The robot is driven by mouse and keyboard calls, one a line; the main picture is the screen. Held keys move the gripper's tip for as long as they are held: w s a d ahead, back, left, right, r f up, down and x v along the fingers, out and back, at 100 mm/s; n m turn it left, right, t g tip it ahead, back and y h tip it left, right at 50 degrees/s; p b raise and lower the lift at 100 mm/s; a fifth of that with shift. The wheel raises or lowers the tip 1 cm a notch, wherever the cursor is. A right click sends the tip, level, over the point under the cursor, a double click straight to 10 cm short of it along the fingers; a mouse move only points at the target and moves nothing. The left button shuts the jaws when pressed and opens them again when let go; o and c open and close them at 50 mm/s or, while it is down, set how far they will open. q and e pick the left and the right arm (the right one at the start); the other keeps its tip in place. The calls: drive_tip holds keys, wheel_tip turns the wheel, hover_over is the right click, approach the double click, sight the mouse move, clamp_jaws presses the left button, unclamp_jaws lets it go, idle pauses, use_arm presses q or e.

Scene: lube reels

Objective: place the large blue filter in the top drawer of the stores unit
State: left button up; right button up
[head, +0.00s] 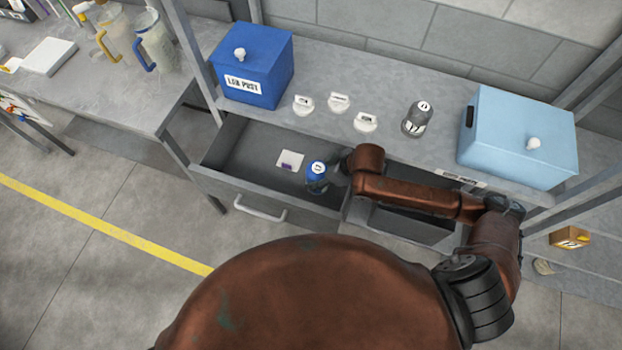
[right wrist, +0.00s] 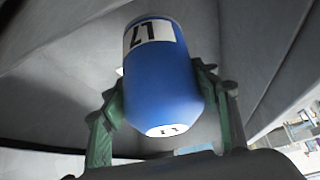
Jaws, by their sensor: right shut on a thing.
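The large blue filter (head: 317,172) has a white label and a white-marked end. My right gripper (head: 336,178) is shut on it, over the open drawer (head: 240,150) of the stores unit. In the right wrist view the blue filter (right wrist: 165,75) sits between the green fingers of my right gripper (right wrist: 160,92), tilted in that picture. I cannot tell whether the filter touches the drawer floor. A white card (head: 290,160) with a purple mark lies in the drawer, left of the filter. My left gripper is not in view.
On the worktop above stand a dark blue lidded box (head: 255,65), several small white labelled pieces (head: 339,102), a grey filter (head: 417,120) and a light blue box (head: 520,140). My right arm covers part of the drawer's right side. The drawer's left floor is mostly clear.

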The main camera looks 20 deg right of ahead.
wheel_tip(320, 180, down, 7)
drive_tip(key=shift+r+b, duration=0.1)
drive_tip(key=shift+b, duration=0.65)
drive_tip(key=o, duration=1.5)
drive_tip(key=shift+o, duration=0.2)
drive_tip(key=p+v, duration=0.2)
drive_tip(key=v, duration=1)
drive_tip(key=shift+p, duration=0.4)
drive_tip(key=shift+r, duration=0.1)
